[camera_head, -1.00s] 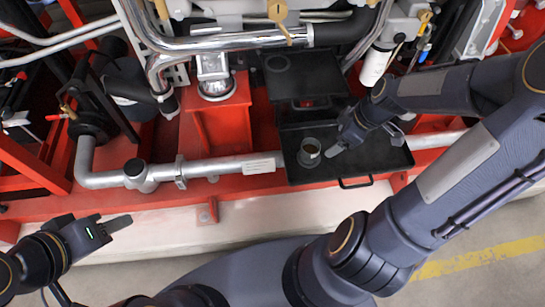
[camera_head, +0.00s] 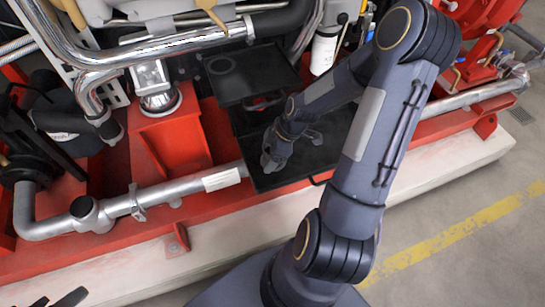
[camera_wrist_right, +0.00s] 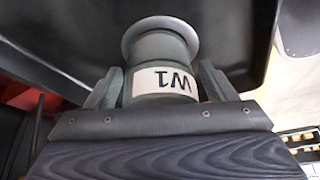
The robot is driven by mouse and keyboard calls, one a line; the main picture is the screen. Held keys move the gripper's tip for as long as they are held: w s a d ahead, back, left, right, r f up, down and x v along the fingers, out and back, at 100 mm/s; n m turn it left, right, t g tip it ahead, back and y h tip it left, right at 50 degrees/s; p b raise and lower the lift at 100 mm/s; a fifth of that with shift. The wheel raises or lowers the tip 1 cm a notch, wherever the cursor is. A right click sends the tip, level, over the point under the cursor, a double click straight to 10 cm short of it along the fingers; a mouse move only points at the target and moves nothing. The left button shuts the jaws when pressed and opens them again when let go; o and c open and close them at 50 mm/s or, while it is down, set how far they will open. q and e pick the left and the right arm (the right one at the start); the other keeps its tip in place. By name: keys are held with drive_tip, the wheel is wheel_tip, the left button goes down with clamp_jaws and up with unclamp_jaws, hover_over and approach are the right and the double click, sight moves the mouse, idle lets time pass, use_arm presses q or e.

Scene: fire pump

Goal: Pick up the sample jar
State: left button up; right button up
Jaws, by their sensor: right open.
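The sample jar (camera_wrist_right: 160,58) is a grey-green jar with a pale wide rim and a white label reading "W1", upside down in the right wrist view. It stands in the black tray (camera_head: 325,150). My right gripper (camera_wrist_right: 160,85) has one finger on each side of the jar; the fingers are open around it, and I cannot tell whether either touches. In the head view my right gripper (camera_head: 272,153) is low over the tray's left part and hides most of the jar. Only a dark tip of my left gripper (camera_head: 70,298) shows at the bottom left edge.
A black panel with a ring mark (camera_head: 235,72) stands behind the tray. A silver pipe (camera_head: 165,195) runs up to the tray's left side. Red frame parts (camera_head: 180,130) lie left.

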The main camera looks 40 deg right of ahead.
drive_tip(key=shift+c, duration=0.3)
drive_tip(key=c, duration=1.1)
drive_tip(key=shift+c, duration=0.2)
drive_tip(key=shift+r, duration=0.1)
